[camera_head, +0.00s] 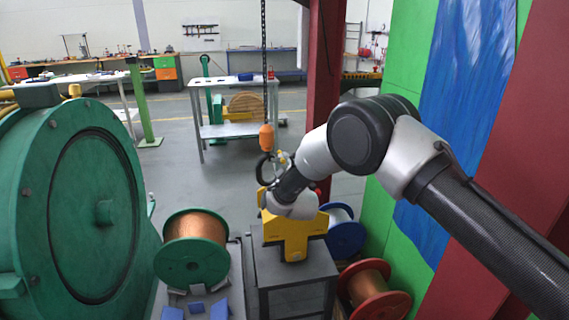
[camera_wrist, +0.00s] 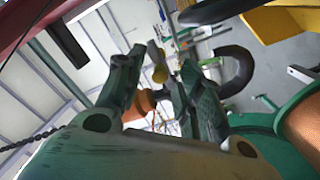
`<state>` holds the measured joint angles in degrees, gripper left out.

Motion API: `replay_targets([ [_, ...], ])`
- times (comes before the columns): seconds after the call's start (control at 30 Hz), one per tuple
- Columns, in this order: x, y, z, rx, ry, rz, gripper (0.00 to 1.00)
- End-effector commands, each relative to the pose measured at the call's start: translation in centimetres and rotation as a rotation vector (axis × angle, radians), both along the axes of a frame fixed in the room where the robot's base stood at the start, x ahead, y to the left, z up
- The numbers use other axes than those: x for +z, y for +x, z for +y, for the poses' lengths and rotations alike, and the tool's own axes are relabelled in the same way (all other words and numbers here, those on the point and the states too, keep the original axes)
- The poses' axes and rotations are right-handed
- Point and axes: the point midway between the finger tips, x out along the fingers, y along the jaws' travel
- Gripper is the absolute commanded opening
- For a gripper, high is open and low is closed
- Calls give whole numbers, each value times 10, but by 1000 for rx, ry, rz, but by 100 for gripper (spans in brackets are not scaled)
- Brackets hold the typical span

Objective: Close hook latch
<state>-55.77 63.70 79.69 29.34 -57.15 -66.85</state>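A crane hook hangs from a dark chain (camera_head: 264,60), with an orange block (camera_head: 267,137) above a black curved hook (camera_head: 262,172). In the wrist view the orange block (camera_wrist: 140,104) shows behind my fingers, and the black hook curve (camera_wrist: 238,72) is to their right. My gripper (camera_head: 284,161) is just right of the hook, below the block. In the wrist view my gripper (camera_wrist: 168,60) has its fingers apart, with a small yellow piece (camera_wrist: 160,73) visible between them. I cannot tell whether a finger touches it. The latch itself is not clearly seen.
A grey cabinet (camera_head: 290,272) with a yellow stand (camera_head: 290,236) is below my wrist. A copper-wound spool (camera_head: 195,240) and a large green machine (camera_head: 95,215) stand left. A green, blue and red wall (camera_head: 455,100) is close on the right. A worktable (camera_head: 230,81) stands behind.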

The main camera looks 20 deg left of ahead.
Motion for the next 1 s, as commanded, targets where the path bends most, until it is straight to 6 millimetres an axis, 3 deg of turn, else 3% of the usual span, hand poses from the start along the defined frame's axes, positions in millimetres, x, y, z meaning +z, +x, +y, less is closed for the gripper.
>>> replay_targets([
  [0.17, 0, 14, 9, 1, 0, 1, 37],
  [0.43, 0, 16, 10, 1, 0, 1, 37],
  [0.47, 0, 16, 10, 1, 0, 1, 35],
  [0.67, 0, 16, 10, 1, 0, 1, 0],
  [1.0, -1, 16, 10, 0, 14, 10, 0],
])
